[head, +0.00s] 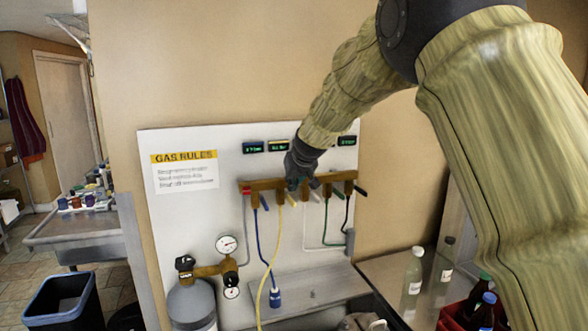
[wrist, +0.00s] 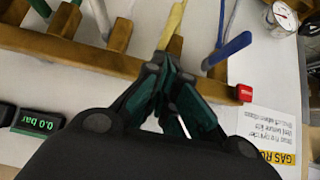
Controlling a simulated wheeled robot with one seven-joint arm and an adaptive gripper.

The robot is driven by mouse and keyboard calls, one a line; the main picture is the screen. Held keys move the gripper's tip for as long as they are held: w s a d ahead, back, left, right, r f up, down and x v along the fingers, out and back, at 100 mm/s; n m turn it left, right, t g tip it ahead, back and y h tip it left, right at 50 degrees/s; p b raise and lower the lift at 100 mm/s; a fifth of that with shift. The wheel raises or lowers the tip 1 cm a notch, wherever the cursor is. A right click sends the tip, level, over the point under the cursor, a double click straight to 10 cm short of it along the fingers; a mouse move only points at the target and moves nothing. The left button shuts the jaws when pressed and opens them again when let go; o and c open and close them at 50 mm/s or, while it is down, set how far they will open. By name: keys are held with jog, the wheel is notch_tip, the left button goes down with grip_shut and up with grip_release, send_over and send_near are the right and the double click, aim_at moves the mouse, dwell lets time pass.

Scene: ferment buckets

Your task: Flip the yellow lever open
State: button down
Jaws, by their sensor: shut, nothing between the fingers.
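The brown valve manifold (head: 262,185) is fixed to a white wall panel, with several levers and hoses. A yellow hose (head: 276,240) hangs from its second outlet from the left. My gripper (head: 293,184) is shut and in front of the manifold near that outlet. In the wrist view my gripper (wrist: 160,62) has its fingertips beside a yellow piece (wrist: 173,24); I cannot tell whether this is the hose or the lever.
On the right are a whitish lever (head: 314,197) and a dark lever (head: 360,190). Small displays (head: 253,147) sit above. A gas cylinder (head: 191,303) with gauges stands below; bottles (head: 411,280) stand at right.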

aim_at(289, 196)
jog(key=shift+f+p, duration=0.45)
jog(key=shift+f, duration=0.9)
jog(key=shift+f+b, duration=0.2)
jog(key=shift+b, duration=0.2)
